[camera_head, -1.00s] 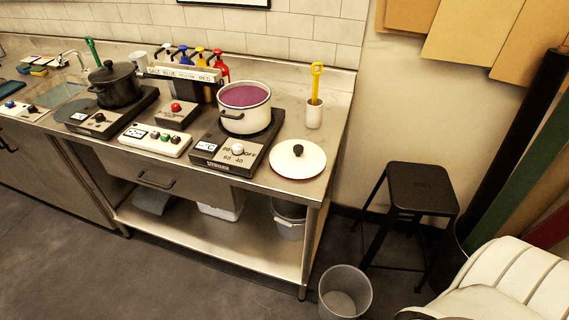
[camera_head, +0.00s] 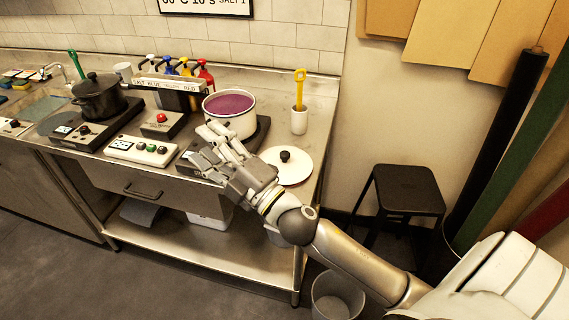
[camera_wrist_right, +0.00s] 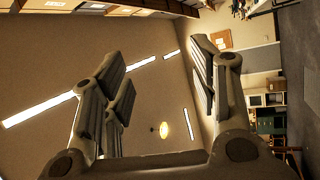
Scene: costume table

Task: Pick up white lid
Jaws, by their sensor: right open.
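The white lid (camera_head: 293,169) with a black knob (camera_head: 285,156) lies flat on the steel table near its right end, in the head view. My right gripper (camera_head: 213,148) is to the left of the lid, in front of the white pot, with its fingers spread and nothing between them. The gripper's body covers the lid's left edge. In the right wrist view, the open fingers (camera_wrist_right: 160,85) point toward the ceiling and wall lights; the lid is not in that view. My left gripper is not in view.
A white pot (camera_head: 230,127) with purple liquid stands on a burner behind my gripper. A white cup (camera_head: 299,121) with a yellow tool stands behind the lid. A black pot (camera_head: 98,102) sits further left. A black stool (camera_head: 408,187) and a bin (camera_head: 336,298) are on the floor.

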